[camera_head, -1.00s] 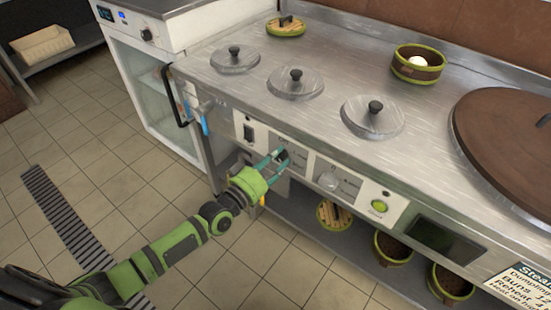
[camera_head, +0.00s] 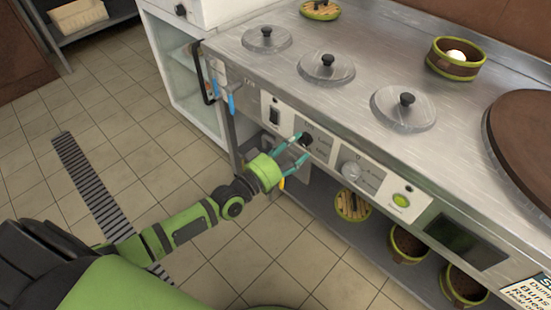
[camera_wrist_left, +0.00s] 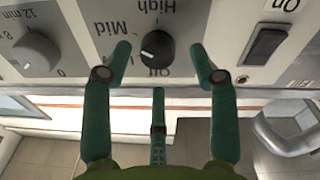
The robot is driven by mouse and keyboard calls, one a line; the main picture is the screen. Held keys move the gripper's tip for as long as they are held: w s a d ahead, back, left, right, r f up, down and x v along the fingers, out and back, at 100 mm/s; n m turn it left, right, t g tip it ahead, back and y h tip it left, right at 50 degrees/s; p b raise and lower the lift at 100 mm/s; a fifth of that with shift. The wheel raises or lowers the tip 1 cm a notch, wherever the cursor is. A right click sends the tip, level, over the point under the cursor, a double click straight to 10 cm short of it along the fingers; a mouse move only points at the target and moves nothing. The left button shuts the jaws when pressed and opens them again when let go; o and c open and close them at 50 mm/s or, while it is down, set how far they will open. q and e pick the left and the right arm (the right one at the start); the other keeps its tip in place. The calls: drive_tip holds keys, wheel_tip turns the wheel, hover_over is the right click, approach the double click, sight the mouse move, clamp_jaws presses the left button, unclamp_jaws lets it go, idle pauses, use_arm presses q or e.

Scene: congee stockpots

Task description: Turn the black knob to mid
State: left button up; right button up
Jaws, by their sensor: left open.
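The black knob (camera_head: 306,139) is on the stove's front panel, right of a black switch. In the left wrist view the knob (camera_wrist_left: 157,47) is round, and its white mark points to the lower left, towards a label partly hidden by a finger. The printed labels Off, Mid and High appear upside down around it. My left gripper (camera_head: 298,149) is in front of the panel at the knob. Its green fingers are open, one on each side of the knob, with visible gaps in the wrist view. My right gripper is not in view.
A grey knob (camera_head: 350,171) with a minute scale and a green button (camera_head: 402,200) are farther right on the panel. The black switch (camera_head: 274,115) is to the left. A handle (camera_wrist_left: 285,135) juts out below the panel. Bamboo baskets stand on the shelf underneath.

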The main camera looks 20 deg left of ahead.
use_arm(q)
drive_tip(key=v, duration=0.9)
drive_tip(key=shift+s, duration=0.25)
drive_tip(key=shift+a, duration=0.1)
